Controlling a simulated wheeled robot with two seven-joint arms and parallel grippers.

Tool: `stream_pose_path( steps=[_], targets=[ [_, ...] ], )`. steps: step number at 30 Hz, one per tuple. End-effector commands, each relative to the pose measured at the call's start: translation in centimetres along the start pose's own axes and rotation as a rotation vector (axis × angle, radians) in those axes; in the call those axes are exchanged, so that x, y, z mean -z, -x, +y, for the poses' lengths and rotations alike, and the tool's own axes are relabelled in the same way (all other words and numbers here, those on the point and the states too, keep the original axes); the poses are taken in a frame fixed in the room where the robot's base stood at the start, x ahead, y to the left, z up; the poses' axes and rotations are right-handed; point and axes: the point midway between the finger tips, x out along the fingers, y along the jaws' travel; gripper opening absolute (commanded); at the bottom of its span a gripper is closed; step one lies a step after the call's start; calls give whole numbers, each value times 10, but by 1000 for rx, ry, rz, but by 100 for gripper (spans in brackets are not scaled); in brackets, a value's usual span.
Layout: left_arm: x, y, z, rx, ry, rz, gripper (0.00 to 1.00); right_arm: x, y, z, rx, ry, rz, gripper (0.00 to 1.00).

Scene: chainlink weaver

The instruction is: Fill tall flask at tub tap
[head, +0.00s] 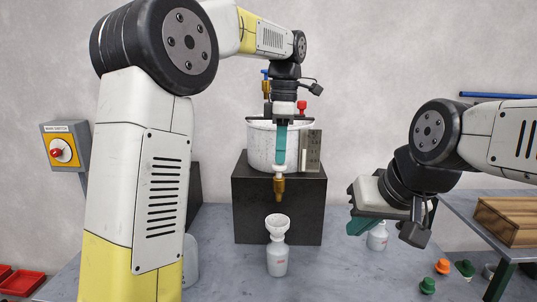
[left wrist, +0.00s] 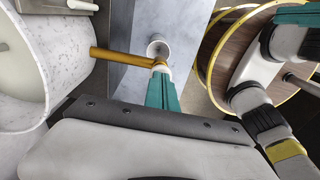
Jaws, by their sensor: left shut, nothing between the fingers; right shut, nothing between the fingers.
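A white speckled tub (head: 260,145) stands on a dark block. A brass tap (head: 279,188) sticks out low at its front. A white flask (head: 277,262) with a white funnel (head: 277,225) in its neck stands upright under the tap, apart from it. My left gripper (head: 281,164) points down in front of the tub, shut and empty, its teal fingertips just above the tap. In the left wrist view the fingertips (left wrist: 160,72) are close to the tap (left wrist: 125,57); I cannot tell if they touch. My right gripper (head: 358,226) is shut and empty at the right.
Another white flask (head: 377,238) stands beside my right gripper, partly hidden. A pale vessel (head: 190,262) stands partly behind my left arm. Small orange and green stoppers (head: 442,266) lie at the front right. A wooden crate (head: 510,220) stands on a side table.

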Motion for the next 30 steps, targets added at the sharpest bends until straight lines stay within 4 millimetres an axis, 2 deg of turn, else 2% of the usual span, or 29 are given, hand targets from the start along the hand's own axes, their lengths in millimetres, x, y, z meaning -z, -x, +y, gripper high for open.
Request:
stream_pose_path(
  steps=[12, 18, 30],
  targets=[
    [-3, -3, 1, 0, 0, 0, 0, 0, 0, 0, 0, 0, 0, 0],
    [-4, -21, 1, 3, 0, 1, 0, 0, 0, 0, 0, 0, 0, 0],
    [-4, -24, 1, 8, 0, 4, 0, 0, 0, 0, 0, 0, 0, 0]
  ],
)
